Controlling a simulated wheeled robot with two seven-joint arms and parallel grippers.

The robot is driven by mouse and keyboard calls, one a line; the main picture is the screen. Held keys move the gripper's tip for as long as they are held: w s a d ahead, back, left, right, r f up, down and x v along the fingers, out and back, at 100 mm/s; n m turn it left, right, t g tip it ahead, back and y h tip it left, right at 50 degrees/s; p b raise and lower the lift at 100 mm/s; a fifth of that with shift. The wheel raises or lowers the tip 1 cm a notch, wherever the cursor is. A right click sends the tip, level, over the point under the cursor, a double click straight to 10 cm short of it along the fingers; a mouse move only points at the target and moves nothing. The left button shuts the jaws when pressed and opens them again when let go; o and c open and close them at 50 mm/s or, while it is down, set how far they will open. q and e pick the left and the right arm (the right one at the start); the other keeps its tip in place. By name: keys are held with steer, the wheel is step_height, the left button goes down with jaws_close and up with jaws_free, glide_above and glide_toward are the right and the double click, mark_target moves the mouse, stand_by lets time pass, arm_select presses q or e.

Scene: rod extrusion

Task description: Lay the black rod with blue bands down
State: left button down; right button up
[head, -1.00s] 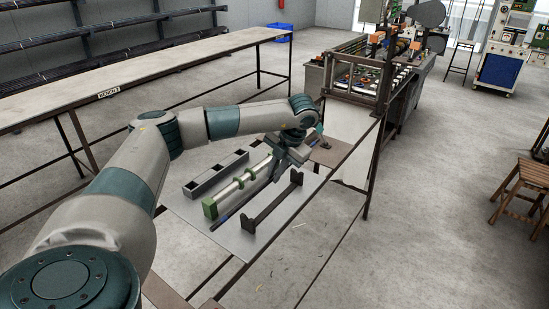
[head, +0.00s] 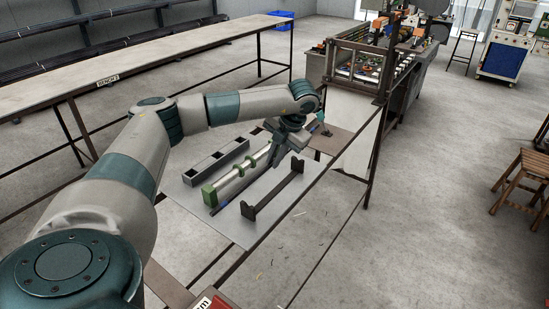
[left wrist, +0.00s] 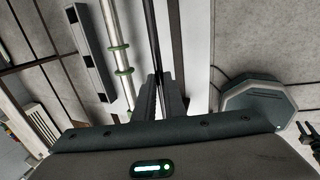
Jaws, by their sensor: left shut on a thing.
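The black rod with blue bands (head: 229,202) is in my left gripper (head: 281,154), which is shut on it near the rod's far part. In the head view the rod runs low over the pale board, between a green-ringed tube and a black rack (head: 271,198) with two upright ends. A blue band shows near its near end. I cannot tell whether it touches the board. In the left wrist view the thin dark rod (left wrist: 151,25) runs up from between the fingers. My right gripper is out of view.
The silver tube with green rings (head: 233,183) lies just left of the rod. A grey slotted rail (head: 217,162) lies further left. The pale board (head: 231,231) has bare room at its near edge. A brown plate (head: 335,140) is behind the gripper.

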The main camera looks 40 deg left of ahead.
arm_select(q)
steer(key=shift+f+b, duration=2.5)
steer(key=shift+f, duration=1.25)
steer(key=c, duration=1.7)
jaws_free()
steer(key=shift+c, duration=0.2)
